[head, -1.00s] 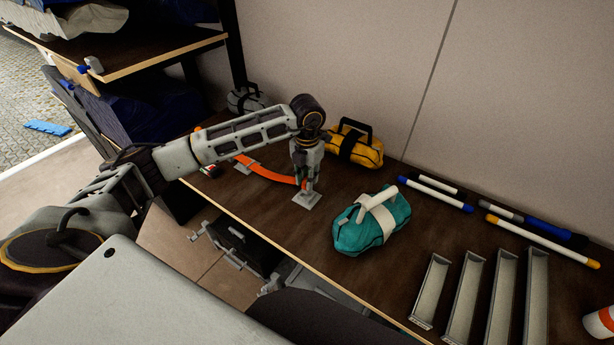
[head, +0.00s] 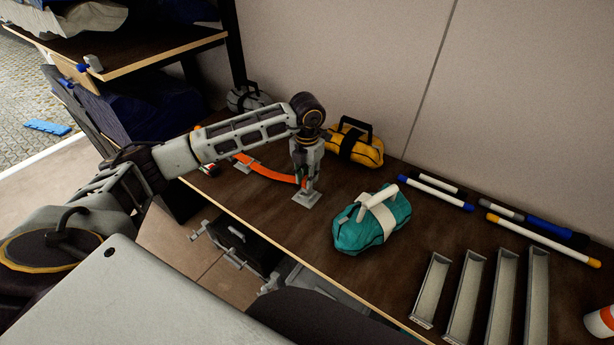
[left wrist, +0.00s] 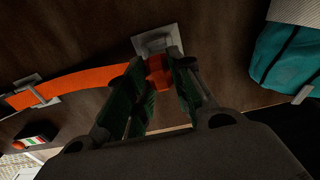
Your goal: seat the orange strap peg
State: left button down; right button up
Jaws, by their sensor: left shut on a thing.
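The orange strap (head: 265,172) lies on the dark table and runs from a grey metal bracket (head: 243,164) on the left to my left gripper. My left gripper (head: 303,188) points down and is shut on the strap's orange peg end, just above a square grey plate (head: 307,200). In the left wrist view the orange peg (left wrist: 158,72) is between the fingers, at the near edge of the plate (left wrist: 157,41). The fingers partly hide the peg, and I cannot tell how deep it sits. My right gripper is not in view.
A teal bag (head: 372,226) with a white handle stands close to the right of the gripper. A yellow bag (head: 355,146) is behind it. Coloured spars (head: 436,193) and several grey trays (head: 463,289) lie to the right. The table's front edge is near.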

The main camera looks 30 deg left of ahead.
pick_arm(q)
jog(key=shift+f+b, duration=0.6)
jog(key=shift+f, duration=0.15)
dwell(0.5)
jog(key=shift+f+b, duration=0.6)
jog(key=shift+f, duration=0.25)
dwell(0.5)
jog(key=c, duration=1.2)
grip_release()
jog(key=shift+o, duration=0.2)
jog(key=shift+r, duration=6)
jog(key=shift+r, duration=0.15)
